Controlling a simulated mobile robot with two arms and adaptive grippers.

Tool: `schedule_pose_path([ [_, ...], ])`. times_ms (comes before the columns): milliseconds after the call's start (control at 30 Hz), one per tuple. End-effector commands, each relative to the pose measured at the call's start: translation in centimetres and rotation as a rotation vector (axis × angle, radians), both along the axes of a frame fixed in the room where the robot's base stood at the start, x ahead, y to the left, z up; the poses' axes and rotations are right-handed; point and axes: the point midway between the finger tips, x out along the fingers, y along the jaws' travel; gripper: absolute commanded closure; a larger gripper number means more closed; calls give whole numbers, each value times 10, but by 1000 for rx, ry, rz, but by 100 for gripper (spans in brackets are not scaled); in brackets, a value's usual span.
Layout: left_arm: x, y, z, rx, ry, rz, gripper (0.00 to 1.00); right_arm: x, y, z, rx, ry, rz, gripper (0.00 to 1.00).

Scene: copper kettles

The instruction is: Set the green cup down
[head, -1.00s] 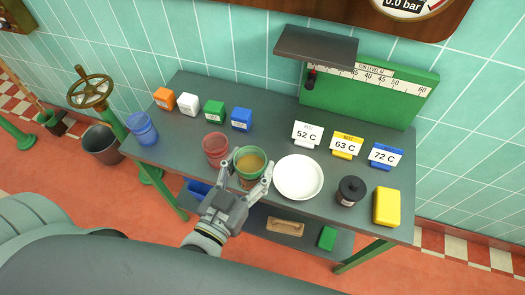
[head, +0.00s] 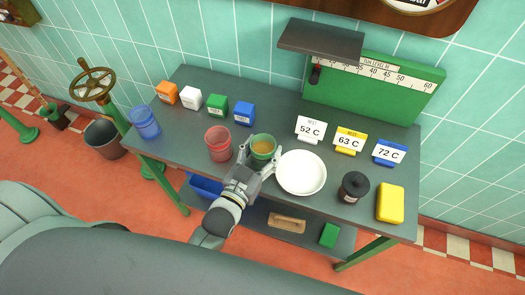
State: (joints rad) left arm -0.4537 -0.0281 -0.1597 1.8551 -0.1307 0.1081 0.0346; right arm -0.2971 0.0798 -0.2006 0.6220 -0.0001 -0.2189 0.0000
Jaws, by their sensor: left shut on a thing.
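The green cup (head: 263,142), with an amber-brown liquid inside, is upright between the red cup and the white plate in the head view. My left gripper (head: 262,156) is shut on it, one finger on each side. The cup's base is partly hidden, and I cannot tell whether it touches the dark grey table (head: 285,100). My right gripper is not in view.
The red cup (head: 218,143) stands close on the left and the white plate (head: 301,173) close on the right. Temperature signs, coloured blocks (head: 217,106) and a green board (head: 395,92) stand behind. A black-lidded jar (head: 353,187) and yellow block (head: 390,203) are at right.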

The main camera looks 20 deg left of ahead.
Motion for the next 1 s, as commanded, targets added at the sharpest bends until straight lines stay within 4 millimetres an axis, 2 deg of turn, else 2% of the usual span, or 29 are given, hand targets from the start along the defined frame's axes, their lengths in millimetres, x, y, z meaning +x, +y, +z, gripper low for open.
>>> schedule_pose_path([
  [333, 0, 0, -3, 0, -1, 0, 66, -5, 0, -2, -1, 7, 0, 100],
  [367, 0, 0, -4, 0, -1, 0, 41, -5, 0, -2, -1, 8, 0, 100],
  [533, 0, 0, -3, 0, -1, 0, 21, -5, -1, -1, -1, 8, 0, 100],
  [900, 0, 0, 1, 0, -2, 0, 21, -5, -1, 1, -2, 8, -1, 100],
  [1000, -8, 1, -1, 0, 2, 0, 21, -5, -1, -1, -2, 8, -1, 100],
])
